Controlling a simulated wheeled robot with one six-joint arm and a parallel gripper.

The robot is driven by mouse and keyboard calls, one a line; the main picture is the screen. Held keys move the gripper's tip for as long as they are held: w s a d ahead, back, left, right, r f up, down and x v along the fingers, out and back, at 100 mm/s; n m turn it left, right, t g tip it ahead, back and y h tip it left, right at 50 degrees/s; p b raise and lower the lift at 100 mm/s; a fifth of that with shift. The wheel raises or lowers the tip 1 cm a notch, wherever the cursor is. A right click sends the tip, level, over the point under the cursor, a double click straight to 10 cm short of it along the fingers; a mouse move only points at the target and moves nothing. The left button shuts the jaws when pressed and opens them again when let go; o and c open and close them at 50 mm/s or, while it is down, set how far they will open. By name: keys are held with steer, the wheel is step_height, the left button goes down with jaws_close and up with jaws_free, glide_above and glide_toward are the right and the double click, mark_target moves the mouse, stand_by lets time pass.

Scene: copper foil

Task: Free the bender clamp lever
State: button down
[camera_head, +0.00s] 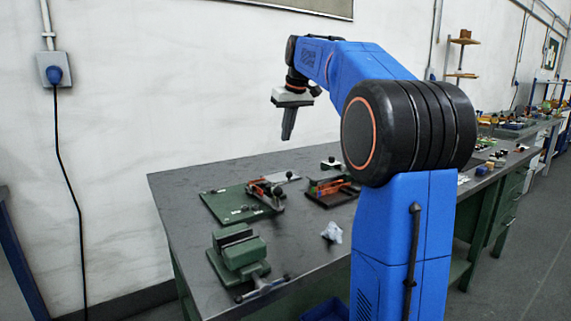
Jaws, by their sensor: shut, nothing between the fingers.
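The bender (267,193) appears to be the red and metal device on a green board (225,206) in the middle of the bench. A lever with a dark ball knob (289,174) stands up at its right end. Which part is the clamp lever is too small to tell. My gripper (288,138) hangs from my blue arm above the back of the bench, pointing down. It is shut and empty, well above the board and apart from the bender.
A green vise (239,255) stands at the bench's front left. A dark tray with red parts (332,190) lies right of the board. A crumpled pale piece (332,232) lies near my arm. A small white-topped block (330,163) sits behind. The bench's back left is clear.

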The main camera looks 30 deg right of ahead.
steer(key=shift+f, duration=0.1)
stand_by(0.3)
step_height(320, 180, down, 11)
steer(key=shift+r, duration=0.2)
stand_by(0.6)
steer(key=shift+s+m, duration=0.4)
steer(key=shift+m, duration=0.1)
steer(key=s+a+m+g+h, duration=0.1)
steer(key=s+a+m+h, duration=0.1)
steer(key=s+m, duration=0.4)
steer(key=shift+s+a+m+h, duration=0.2)
steer(key=shift+m+h, duration=0.3)
steer(key=shift+m, duration=0.7)
steer(key=shift+s, duration=0.1)
stand_by(0.4)
